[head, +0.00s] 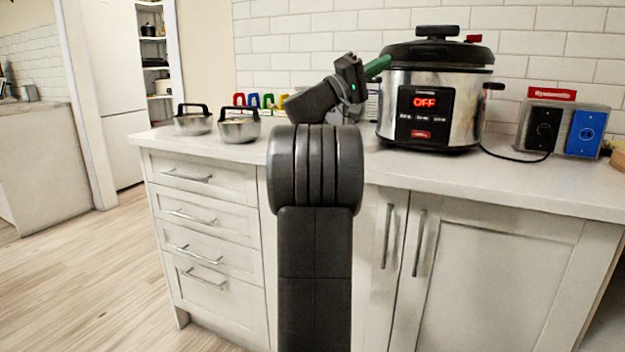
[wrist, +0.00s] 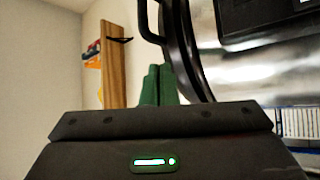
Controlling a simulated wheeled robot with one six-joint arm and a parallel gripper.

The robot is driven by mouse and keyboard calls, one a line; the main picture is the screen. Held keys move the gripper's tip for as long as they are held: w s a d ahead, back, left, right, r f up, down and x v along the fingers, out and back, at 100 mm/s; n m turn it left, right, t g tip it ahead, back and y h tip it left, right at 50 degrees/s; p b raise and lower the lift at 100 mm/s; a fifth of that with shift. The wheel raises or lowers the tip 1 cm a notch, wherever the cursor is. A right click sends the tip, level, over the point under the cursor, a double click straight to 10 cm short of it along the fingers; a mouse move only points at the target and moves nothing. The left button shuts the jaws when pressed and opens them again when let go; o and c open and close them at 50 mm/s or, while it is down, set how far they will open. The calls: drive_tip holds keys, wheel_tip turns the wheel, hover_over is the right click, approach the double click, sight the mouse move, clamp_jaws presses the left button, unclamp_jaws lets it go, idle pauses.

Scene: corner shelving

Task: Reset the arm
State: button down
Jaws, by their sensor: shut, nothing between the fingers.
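My arm rises in the middle of the head view and bends over the counter. My gripper (head: 378,66) has green fingers and points right, close to the upper left side of the steel cooker. In the wrist view my gripper (wrist: 158,84) shows its two green fingers together, with nothing between them. The cooker (head: 434,90) has a black lid and a display reading OFF. Its side and a dark handle fill the upper right of the wrist view, just beyond the fingers. I cannot tell whether the fingers touch it.
Two steel pots (head: 239,127) with black handles stand at the counter's left. Coloured hooks or handles (head: 254,101) are behind them. A switch box (head: 563,127) with black and blue panels sits right of the cooker. The white counter (head: 480,172) is bare along its front. Floor is open at left.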

drive_tip(key=shift+x, duration=2.8)
drive_tip(key=shift+w+f, duration=0.15)
drive_tip(key=shift+f, duration=0.05)
